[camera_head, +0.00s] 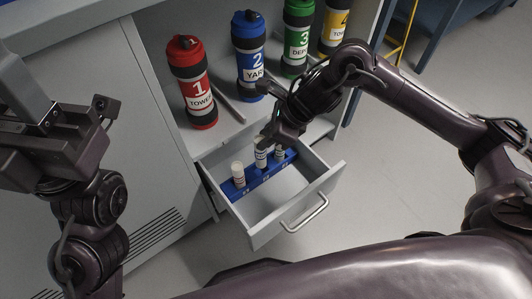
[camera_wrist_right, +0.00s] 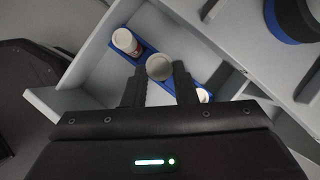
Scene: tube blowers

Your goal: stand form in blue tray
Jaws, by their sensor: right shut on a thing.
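The blue tray (camera_head: 252,186) lies along the back of the open drawer and also shows in the right wrist view (camera_wrist_right: 143,48). A white-capped container (camera_head: 238,170) stands upright at its left end. My right gripper (camera_head: 267,142) is shut on the middle pale cylinder (camera_head: 261,158), which I take to be the form; its round grey top (camera_wrist_right: 159,67) shows between the fingers. It is upright at the tray's middle; whether it is fully seated is hidden. Another white container (camera_head: 280,153) stands to its right, partly hidden. My left gripper (camera_head: 82,112) is far left, away from the drawer.
The drawer (camera_head: 292,205) has bare floor in front of the tray and a front wall with a handle (camera_head: 305,213). Numbered bottles stand on the shelf behind: red (camera_head: 190,85), blue (camera_head: 249,55), green (camera_head: 297,38) and yellow (camera_head: 335,28). A grey rod lies between red and blue.

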